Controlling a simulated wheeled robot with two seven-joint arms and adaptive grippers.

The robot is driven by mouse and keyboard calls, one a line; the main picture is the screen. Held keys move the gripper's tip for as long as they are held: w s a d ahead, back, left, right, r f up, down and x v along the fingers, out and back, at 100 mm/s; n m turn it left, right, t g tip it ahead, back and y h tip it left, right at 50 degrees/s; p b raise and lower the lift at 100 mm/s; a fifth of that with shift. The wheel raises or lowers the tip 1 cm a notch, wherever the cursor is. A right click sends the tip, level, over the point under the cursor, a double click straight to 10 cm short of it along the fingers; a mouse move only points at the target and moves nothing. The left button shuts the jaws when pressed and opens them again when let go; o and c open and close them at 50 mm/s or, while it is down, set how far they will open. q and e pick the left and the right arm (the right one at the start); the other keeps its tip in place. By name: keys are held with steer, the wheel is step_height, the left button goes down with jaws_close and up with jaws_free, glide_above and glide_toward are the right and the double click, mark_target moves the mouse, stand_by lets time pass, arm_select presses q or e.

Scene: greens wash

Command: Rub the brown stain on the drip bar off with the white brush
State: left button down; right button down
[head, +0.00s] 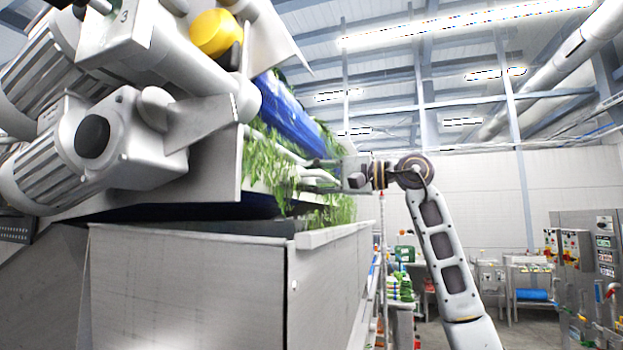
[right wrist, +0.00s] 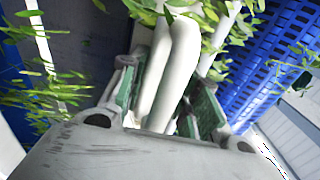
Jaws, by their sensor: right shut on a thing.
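My right gripper (head: 318,173) reaches in from the right to the leafy gap in the machine's side. It also shows in the right wrist view (right wrist: 168,85), its green-lined fingers shut around a smooth white handle, the white brush (right wrist: 178,75). A second white rounded length lies close beside it; I cannot tell whether that is part of the brush or a bar behind. The brush head is hidden among the leaves. A pale bar (head: 277,144) crosses the greens in the head view and may be the drip bar. I cannot make out the brown stain. My left gripper is out of view.
Green leaves (head: 262,160) hang around the blue belt (head: 290,112), close to my right gripper. Grey motors (head: 110,130) and a steel tank (head: 190,280) fill the left. A control cabinet (head: 603,245) stands far right. The aisle beyond my right arm looks fairly open.

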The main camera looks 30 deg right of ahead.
mark_target(314, 180)
steer(key=shift+w+a, duration=0.3)
steer(key=shift+w, duration=0.1)
stand_by(0.4)
steer(key=shift+w+d+p, duration=0.1)
steer(key=shift+d+p, duration=0.05)
steer(key=shift+p, duration=0.2)
steer(key=shift+w+d+p, duration=0.8)
steer(key=shift+w+d, duration=0.1)
steer(key=shift+d, duration=0.3)
steer(key=shift+w, duration=0.1)
steer(key=shift+w+d+r+p, duration=0.1)
steer(key=shift+w+d+p, duration=0.8)
steer(key=shift+d+p, duration=0.1)
steer(key=shift+w+d, duration=0.2)
